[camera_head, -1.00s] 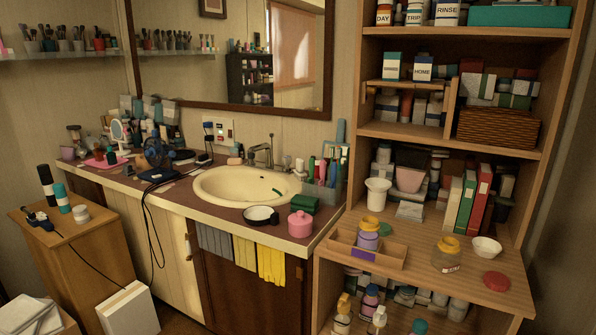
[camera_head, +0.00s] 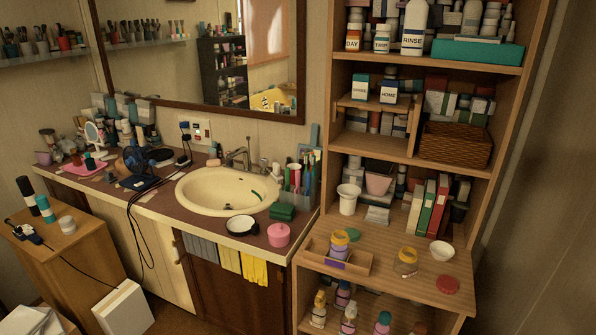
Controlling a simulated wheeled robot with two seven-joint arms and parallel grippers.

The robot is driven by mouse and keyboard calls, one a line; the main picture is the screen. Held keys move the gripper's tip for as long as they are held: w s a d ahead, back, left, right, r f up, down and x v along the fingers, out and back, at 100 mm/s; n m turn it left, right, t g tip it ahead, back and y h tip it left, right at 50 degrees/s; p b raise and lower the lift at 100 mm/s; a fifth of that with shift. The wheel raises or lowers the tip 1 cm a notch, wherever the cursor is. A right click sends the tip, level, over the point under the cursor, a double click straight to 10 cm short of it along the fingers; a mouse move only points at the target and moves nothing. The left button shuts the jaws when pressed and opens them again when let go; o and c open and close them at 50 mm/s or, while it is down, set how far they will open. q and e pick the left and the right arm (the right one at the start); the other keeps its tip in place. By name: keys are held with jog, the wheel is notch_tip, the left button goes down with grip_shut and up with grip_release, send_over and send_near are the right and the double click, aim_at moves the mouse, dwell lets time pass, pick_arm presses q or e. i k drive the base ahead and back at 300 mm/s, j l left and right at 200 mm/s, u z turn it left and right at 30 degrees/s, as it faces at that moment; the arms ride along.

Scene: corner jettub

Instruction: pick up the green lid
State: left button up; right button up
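A round red lid (camera_head: 448,284) lies flat on the wooden shelf ledge at the lower right. A clear jar with a yellow lid (camera_head: 407,261) stands to its left. A small bottle with a green-teal cap (camera_head: 384,319) stands on the lower shelf, partly cut off by the picture's bottom edge. A dark green box-like item (camera_head: 282,212) sits on the counter beside the sink. Neither of my grippers is in view.
A white bowl (camera_head: 443,251) and a wooden tray (camera_head: 315,255) holding a yellow-lidded jar share the ledge. A pink pot (camera_head: 279,235) stands near the counter's front edge. The sink (camera_head: 225,192) is left of it. The ledge's front right is mostly clear.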

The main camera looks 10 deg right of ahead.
aim_at(354, 233)
jog(key=i+l+u, duration=0.5)
jog(key=l, duration=0.15)
jog(key=i+l+u, duration=0.1)
jog(key=l+u, duration=0.2)
jog(key=i+l+u, duration=0.25)
jog(key=l, duration=0.25)
jog(key=k+j, duration=0.05)
jog(key=k, duration=0.05)
